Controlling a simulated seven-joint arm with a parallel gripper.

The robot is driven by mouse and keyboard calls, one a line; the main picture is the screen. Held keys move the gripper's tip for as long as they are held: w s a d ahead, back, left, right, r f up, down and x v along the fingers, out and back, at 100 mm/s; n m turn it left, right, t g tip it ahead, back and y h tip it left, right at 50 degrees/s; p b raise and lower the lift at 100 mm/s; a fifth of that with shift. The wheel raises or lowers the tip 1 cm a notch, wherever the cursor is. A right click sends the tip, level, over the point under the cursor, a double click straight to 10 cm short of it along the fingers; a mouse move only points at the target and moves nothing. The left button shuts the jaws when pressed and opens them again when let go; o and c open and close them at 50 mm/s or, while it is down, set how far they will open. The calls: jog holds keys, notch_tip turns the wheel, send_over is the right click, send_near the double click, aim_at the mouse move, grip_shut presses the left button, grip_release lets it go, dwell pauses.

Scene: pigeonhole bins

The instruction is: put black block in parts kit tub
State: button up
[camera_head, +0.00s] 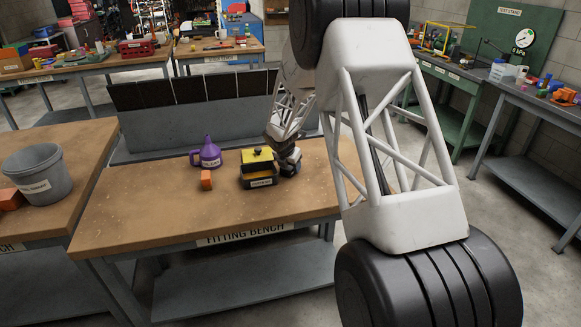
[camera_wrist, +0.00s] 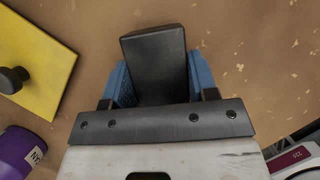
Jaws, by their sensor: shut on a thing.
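The black block (camera_wrist: 153,48) is between the blue fingers of my gripper (camera_wrist: 157,82) in the wrist view, with the brown bench top behind it. My gripper is shut on it. In the head view my gripper (camera_head: 288,163) is low over the fitting bench, just right of a dark labelled tub (camera_head: 259,182); its label is too small to read, so I cannot confirm it is the parts kit tub. A yellow lid (camera_head: 264,162) with a black knob shows at the tub; I cannot tell whether it covers it. The lid also shows in the wrist view (camera_wrist: 48,52), left of the block.
A purple jug (camera_head: 207,156) and an orange block (camera_head: 206,180) stand left of the tub. A grey bucket (camera_head: 38,182) stands on the left bench. The front left of the fitting bench (camera_head: 140,200) is clear.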

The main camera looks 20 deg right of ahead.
jog(key=shift+r, duration=1.55)
jog(key=shift+s+r, duration=0.2)
jog(key=shift+r, duration=0.05)
jog(key=s, duration=0.5)
jog(key=s+a, duration=0.1)
jog(key=s, duration=0.4)
jog(key=s+r, duration=0.1)
jog(key=s, duration=0.4)
jog(key=shift+s+a+r, duration=0.1)
jog(key=shift+s+a, duration=0.1)
jog(key=shift+s, duration=0.05)
jog(key=w+a+r+m+g+h, duration=0.1)
jog(key=w+a+r+m+g, duration=0.2)
jog(key=w+a+r+m, duration=0.3)
jog(key=w+a+m, duration=0.2)
jog(key=w+a, duration=0.3)
jog(key=w, duration=0.2)
jog(key=shift+w+a+m, duration=0.2)
jog(key=shift+w+m, duration=0.2)
jog(key=shift+f, duration=0.2)
